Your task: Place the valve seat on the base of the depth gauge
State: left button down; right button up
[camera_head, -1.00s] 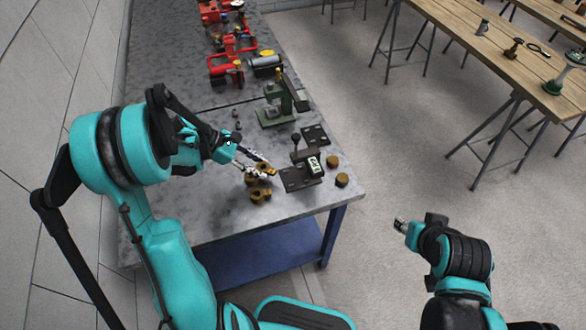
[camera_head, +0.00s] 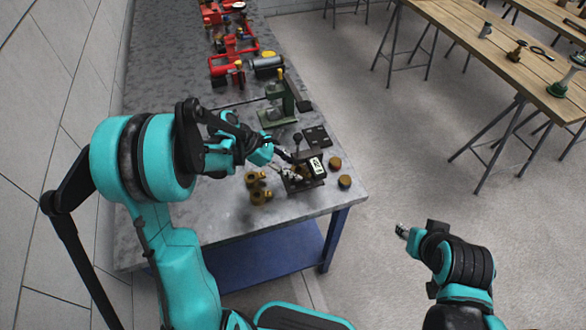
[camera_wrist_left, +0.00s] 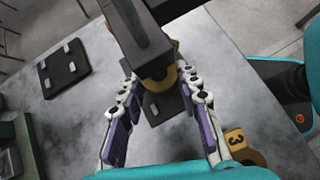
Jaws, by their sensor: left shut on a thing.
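The depth gauge (camera_head: 316,166) stands on its dark flat base (camera_head: 314,184) near the table's front edge, its digital display facing up. My left gripper (camera_head: 291,171) is at the gauge's left side, low over its base. In the left wrist view my left gripper (camera_wrist_left: 160,78) is shut on the brass valve seat (camera_wrist_left: 172,77), beneath the gauge's dark body (camera_wrist_left: 140,35), which partly hides it. I cannot tell whether the seat touches the base (camera_wrist_left: 162,103). My right gripper (camera_head: 402,230) is off the table at the right; its fingers are too small to judge.
Other brass parts (camera_head: 259,195) stand just left of the gauge. Brass discs (camera_head: 345,181) sit to its right. A dark plate (camera_head: 316,136) and a green press (camera_head: 277,111) are behind. Red pump frames (camera_head: 232,62) fill the far end. The table's front left is clear.

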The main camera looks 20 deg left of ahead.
pick_arm(q)
jog(key=shift+f+b, duration=0.55)
jog(key=shift+f, duration=0.1)
jog(key=c, duration=1.1)
grip_release()
jog(key=shift+o, duration=0.2)
jog(key=shift+r, duration=0.15)
jog(key=shift+r+p, duration=0.35)
jog(key=shift+p, duration=0.1)
jog(key=p+v, duration=0.4)
jog(key=v, duration=0.8)
jog(key=s+d+r+m+t+y, duration=0.2)
jog(key=s+m+y, duration=0.2)
jog(key=s+m, duration=0.3)
jog(key=s+d+r+m+t+y, duration=0.2)
jog(key=s+m, duration=0.5)
jog(key=m, duration=0.6)
jog(key=d+y, duration=0.1)
jog(key=y, duration=0.1)
jog(key=shift+d+m+t+y, duration=0.25)
jog(key=shift+m+t+y, duration=0.05)
jog(key=shift+m+t, duration=0.1)
